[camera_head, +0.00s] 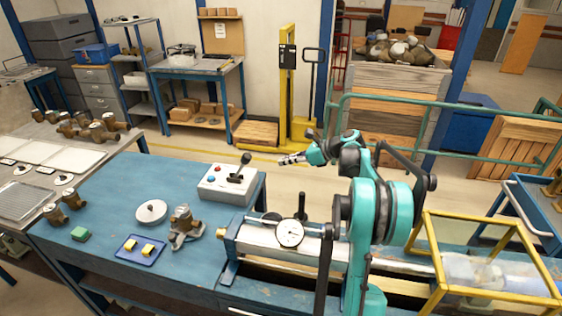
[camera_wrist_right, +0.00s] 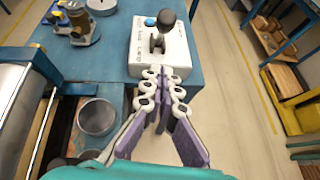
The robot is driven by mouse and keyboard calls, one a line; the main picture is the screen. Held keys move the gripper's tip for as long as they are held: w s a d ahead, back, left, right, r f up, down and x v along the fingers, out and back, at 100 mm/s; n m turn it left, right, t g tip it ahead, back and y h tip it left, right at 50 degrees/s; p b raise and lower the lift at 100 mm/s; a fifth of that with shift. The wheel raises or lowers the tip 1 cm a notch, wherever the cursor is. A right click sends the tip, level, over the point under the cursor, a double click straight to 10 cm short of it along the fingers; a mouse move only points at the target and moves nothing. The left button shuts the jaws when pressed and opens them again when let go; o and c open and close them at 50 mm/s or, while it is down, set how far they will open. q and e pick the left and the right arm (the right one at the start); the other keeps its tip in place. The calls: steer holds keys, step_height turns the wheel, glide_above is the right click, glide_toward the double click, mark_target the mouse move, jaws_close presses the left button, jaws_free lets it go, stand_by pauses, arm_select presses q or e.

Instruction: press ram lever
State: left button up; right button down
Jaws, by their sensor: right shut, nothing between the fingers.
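A white control box (camera_head: 228,184) with a black-knobbed lever (camera_head: 245,160) stands on the blue bench near its back edge. A red and a blue button sit beside the lever. The lever stands up with a slight tilt to the right in the head view. My right gripper (camera_head: 284,159) is shut and empty, to the right of the lever knob in the picture. In the right wrist view its fingertips (camera_wrist_right: 162,75) are together in front of the box (camera_wrist_right: 160,50), with the lever (camera_wrist_right: 168,22) beyond them. I see no contact with the lever. My left gripper is out of view.
A dial gauge (camera_head: 289,233) sits on the long metal testbench. A yellow-framed guard (camera_head: 430,240) stands at right.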

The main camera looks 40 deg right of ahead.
steer(key=w+a+f+b, duration=0.2)
steer(key=w+a, duration=0.3)
steer(key=w, duration=0.3)
steer(key=shift+w+a+f+b, duration=0.3)
steer(key=shift+w+a, duration=0.05)
steer(key=shift+w, duration=0.05)
steer(key=shift+r, duration=0.1)
